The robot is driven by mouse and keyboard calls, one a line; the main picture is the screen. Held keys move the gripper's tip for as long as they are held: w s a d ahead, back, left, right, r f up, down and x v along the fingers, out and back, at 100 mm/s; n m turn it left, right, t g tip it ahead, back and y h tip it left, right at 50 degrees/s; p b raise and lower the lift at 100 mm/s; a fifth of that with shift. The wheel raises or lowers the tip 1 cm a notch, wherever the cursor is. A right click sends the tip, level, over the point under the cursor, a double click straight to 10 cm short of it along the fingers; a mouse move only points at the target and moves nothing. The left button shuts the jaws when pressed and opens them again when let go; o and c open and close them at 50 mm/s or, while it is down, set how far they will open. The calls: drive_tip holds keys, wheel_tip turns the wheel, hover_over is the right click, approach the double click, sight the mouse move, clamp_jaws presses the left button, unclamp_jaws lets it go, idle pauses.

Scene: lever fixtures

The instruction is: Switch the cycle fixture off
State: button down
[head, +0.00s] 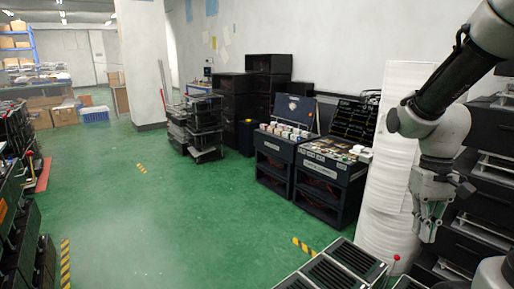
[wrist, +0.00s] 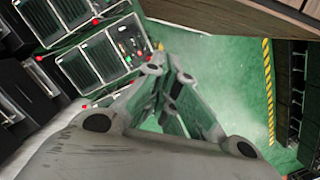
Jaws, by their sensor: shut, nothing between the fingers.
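In the head view my gripper (head: 430,228) hangs at the right, pointing down, shut and empty. In the wrist view my gripper (wrist: 168,77) fills the middle, its fingers close together. A lever with a red ball knob (head: 396,257) stands at the bottom right of the head view, below and left of my gripper, apart from it. The wrist view shows several red knobs, one of them at the lower edge of the panels (wrist: 84,106). A small panel with green and red parts (wrist: 127,43) is beside the vents. I cannot tell which is the cycle fixture.
Dark slatted units (head: 340,268) stand at the bottom of the head view. A white wrapped column (head: 385,165) is behind my gripper, with dark racks at the far right. Two dark cabinets (head: 325,180) with goods stand behind. Green floor (head: 190,220) is open at the left.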

drive_tip(key=s+a+r+t, duration=0.1)
drive_tip(key=s+r+t, duration=0.4)
drive_tip(key=r, duration=0.6)
drive_tip(key=shift+s+a+r+n+t, duration=0.2)
drive_tip(key=shift+s+r+n+t, duration=0.15)
drive_tip(key=shift+t, duration=0.35)
drive_tip(key=shift+f, duration=0.15)
